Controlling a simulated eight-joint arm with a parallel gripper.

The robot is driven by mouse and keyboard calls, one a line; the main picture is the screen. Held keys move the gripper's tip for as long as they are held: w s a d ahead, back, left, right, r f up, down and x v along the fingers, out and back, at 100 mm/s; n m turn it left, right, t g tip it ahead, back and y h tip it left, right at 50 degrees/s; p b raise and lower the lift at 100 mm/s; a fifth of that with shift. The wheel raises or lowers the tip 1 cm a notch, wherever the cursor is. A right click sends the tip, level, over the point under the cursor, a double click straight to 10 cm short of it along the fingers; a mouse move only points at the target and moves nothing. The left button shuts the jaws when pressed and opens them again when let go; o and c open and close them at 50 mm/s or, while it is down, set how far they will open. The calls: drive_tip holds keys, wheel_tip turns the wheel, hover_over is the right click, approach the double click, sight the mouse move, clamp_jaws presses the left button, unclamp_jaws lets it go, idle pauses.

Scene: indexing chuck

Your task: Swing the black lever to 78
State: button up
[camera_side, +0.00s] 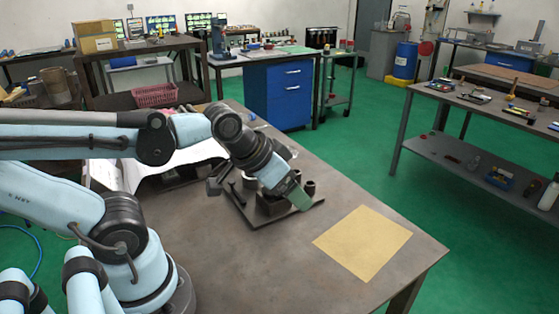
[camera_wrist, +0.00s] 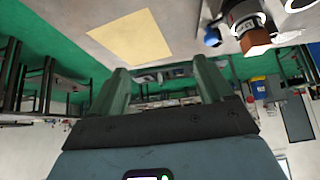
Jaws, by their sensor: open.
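The dark indexing chuck (camera_side: 268,208) sits on a flat dark base plate (camera_side: 257,223) on the workbench, partly hidden behind my gripper. A thin dark bar (camera_side: 236,193) rises at the chuck's left and may be the black lever; I cannot tell for sure. No scale or number is readable. My gripper (camera_side: 300,198) is over the right part of the chuck, its green fingers tilted down. Whether it touches anything cannot be told. In the wrist view the two green fingers (camera_wrist: 163,82) stand wide apart with nothing between them; the chuck and lever are not recognisable there.
A yellow sheet (camera_side: 363,243) lies flat on the bench (camera_side: 215,262), right of the chuck; it also shows in the wrist view (camera_wrist: 130,38). A short dark cylinder (camera_side: 310,188) stands beside my fingers. The bench front is clear.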

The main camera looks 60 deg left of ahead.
drive_tip(key=shift+w+a, duration=0.1)
drive_tip(key=shift+a, duration=0.1)
drive_tip(key=c, duration=0.3)
drive_tip(key=a+n+g, duration=0.1)
drive_tip(key=a, duration=0.3)
drive_tip(key=w+a+r+n+g+y, duration=0.1)
drive_tip(key=a+n, duration=0.1)
drive_tip(key=a, duration=0.2)
drive_tip(key=a+r+n+g, duration=0.1)
drive_tip(key=a+g, duration=0.1)
drive_tip(key=a, duration=0.2)
drive_tip(key=shift+w+a+n, duration=0.15)
drive_tip(key=shift+n, duration=0.25)
drive_tip(key=shift+c, duration=1.3)
drive_tip(key=n+g+h, duration=0.1)
drive_tip(key=n+g, duration=0.2)
drive_tip(key=n, duration=0.1)
hover_over(232, 181)
drive_tip(key=shift+f, duration=6.35)
drive_tip(key=shift+c, duration=0.3)
clamp_jaws()
